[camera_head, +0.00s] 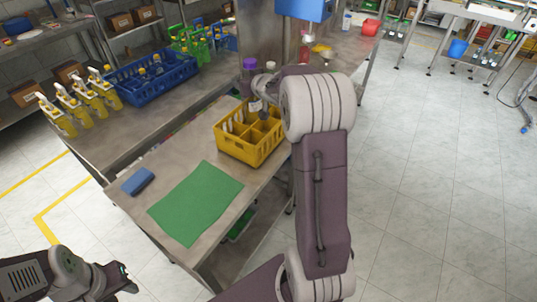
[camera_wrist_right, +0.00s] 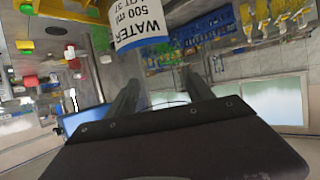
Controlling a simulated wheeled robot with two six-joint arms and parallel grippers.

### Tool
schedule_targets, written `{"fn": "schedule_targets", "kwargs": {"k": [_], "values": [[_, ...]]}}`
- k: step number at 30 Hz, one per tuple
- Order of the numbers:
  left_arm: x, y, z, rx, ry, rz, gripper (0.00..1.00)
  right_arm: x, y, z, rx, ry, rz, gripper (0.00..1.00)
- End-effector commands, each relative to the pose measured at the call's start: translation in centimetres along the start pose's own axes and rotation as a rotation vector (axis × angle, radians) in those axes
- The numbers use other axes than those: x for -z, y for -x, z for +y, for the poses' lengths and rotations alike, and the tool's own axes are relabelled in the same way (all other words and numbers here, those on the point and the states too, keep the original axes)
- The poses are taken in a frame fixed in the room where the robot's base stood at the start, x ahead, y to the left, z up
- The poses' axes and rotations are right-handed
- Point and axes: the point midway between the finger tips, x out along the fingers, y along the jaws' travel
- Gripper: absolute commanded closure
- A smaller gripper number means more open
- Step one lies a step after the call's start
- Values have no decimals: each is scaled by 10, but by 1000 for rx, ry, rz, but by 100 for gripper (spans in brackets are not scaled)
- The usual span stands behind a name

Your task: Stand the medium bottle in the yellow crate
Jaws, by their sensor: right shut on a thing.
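The medium bottle (camera_wrist_right: 138,28) is a clear bottle with a white label reading WATER 500 ml. In the head view, my right arm hides most of this gripper and the bottle at the crate's back edge. The yellow crate (camera_head: 233,147) stands on the near bench, with dividers and open compartments showing. I cannot tell how deep the bottle sits in the crate. My left gripper (camera_head: 128,279) is open and empty at the lower left, away from the bench.
A green mat (camera_head: 196,203) and a blue block (camera_head: 138,181) lie on the bench left of the crate. A purple-capped bottle (camera_head: 250,65) stands behind the crate. A blue crate (camera_head: 152,82) and yellow dispensers (camera_head: 75,107) stand farther left. My right arm fills the middle.

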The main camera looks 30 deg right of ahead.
Motion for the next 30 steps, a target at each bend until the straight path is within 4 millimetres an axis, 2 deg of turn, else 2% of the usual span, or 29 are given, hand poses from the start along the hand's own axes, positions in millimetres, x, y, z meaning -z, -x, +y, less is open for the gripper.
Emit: {"fn": "schedule_targets", "kwargs": {"k": [2,8,14,20,23,30], "values": [[-1,-5,0,0,0,0,64,-11,-6,-4,7,1,-1,78],[-1,-11,0,0,0,0,64,-19,-10,-6,11,3,0,78],[-5,-48,-1,0,0,0,64,-80,-34,-6,11,3,-4,78],[-6,-62,-1,0,0,0,64,-126,-53,-6,10,3,-4,78],[-7,-62,-1,0,0,0,64,-135,-57,-6,10,3,-1,78],[-7,-64,-1,0,0,0,64,-144,-61,-6,11,4,0,78]]}}
